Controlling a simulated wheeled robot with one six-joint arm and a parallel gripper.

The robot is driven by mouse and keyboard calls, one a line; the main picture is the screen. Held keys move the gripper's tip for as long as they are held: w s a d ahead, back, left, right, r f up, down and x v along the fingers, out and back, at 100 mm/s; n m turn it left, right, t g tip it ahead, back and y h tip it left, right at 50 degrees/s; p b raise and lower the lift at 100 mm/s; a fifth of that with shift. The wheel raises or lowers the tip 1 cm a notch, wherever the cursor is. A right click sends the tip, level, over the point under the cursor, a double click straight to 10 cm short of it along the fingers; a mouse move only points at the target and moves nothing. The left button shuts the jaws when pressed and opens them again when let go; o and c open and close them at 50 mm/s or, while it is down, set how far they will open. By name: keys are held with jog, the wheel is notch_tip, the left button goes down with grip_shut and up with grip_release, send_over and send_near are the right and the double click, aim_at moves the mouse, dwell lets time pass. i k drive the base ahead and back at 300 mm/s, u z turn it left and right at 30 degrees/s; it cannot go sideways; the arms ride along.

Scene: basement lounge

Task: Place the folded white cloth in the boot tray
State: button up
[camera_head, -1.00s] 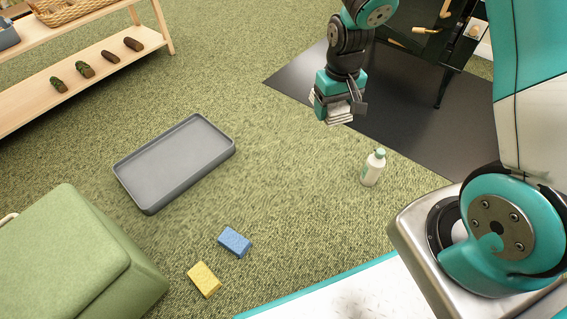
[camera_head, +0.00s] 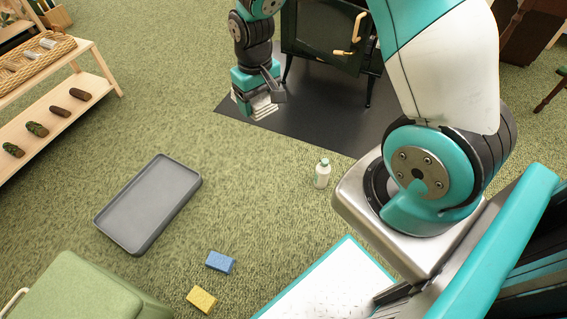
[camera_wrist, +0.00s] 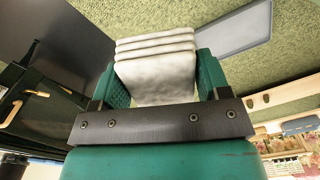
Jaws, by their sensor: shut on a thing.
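The folded white cloth (camera_wrist: 157,70) is clamped between the two green fingers of my gripper in the wrist view, with its layered folds showing. In the head view my gripper (camera_head: 258,104) is shut on the cloth (camera_head: 264,107) and holds it up at the upper middle, seen against the green carpet and the dark floor mat. The boot tray (camera_head: 150,203) is a shallow grey rectangle on the carpet, lower left of my gripper and apart from it. It looks empty. Part of the tray (camera_wrist: 225,30) also shows in the wrist view.
A white bottle (camera_head: 322,173) stands on the carpet. A blue sponge (camera_head: 220,262) and a yellow sponge (camera_head: 201,299) lie near a green ottoman (camera_head: 85,290). A wooden shelf (camera_head: 95,85) stands left, a dark stove (camera_head: 325,40) behind. Carpet between gripper and tray is clear.

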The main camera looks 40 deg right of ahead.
aim_at(162, 200)
jog(key=z, duration=1.75)
jog(key=i, duration=0.85)
jog(key=u, duration=3.05)
jog(key=i, duration=0.5)
jog(key=z, duration=0.05)
